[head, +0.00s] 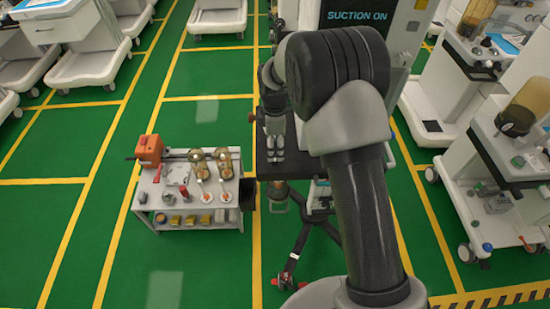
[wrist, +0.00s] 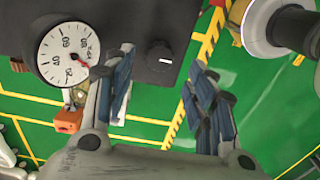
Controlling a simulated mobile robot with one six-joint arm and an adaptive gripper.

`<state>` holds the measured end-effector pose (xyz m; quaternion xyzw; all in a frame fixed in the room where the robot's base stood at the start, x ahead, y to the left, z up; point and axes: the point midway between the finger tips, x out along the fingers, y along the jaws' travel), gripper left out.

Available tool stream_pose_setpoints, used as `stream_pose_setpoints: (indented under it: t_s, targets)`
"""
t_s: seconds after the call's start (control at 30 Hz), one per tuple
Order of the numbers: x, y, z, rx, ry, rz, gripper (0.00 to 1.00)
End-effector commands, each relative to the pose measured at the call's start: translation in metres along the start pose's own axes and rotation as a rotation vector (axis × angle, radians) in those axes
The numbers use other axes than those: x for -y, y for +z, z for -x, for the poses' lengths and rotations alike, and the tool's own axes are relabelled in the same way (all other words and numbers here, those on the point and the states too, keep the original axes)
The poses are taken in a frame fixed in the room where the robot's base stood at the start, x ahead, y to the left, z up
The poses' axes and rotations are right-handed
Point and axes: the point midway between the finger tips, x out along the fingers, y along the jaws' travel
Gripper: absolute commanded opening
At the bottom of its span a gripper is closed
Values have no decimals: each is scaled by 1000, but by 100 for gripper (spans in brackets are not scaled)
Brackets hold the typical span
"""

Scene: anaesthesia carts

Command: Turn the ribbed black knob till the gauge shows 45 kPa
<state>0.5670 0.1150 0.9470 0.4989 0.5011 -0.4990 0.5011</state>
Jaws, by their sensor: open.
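The round black knob (wrist: 160,54) sits on a dark panel in the wrist view; its ribs are too small to make out. The white pressure gauge (wrist: 50,45) is on the same panel to its left, marked 20, 40, 60 and 80 kPa. Its small red needle points to the lower right, away from the 40 mark; the exact reading is unclear. My gripper (wrist: 163,88) is open, its two fingers apart below the knob in the picture, with nothing between them. In the head view my gripper (head: 274,146) is above a dark surface; knob and gauge cannot be made out there.
A grey trolley (head: 190,219) with an orange device (head: 150,150) and several small items stands left of my gripper. A suction screen (head: 355,14) is behind my arm. White carts (head: 480,150) stand at the right.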

Motion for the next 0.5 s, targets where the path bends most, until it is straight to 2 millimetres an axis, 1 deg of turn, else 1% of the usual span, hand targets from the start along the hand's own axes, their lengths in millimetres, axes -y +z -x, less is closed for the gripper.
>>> stream_pose_setpoints:
  t_s: [0.03,0.2,0.33,0.5]
  targets:
    - [1,0,-14,1,-4,0,51]
    - [0,0,-39,0,-2,0,51]
    - [0,0,-49,0,-1,-1,51]
    - [0,0,-53,0,0,-1,51]
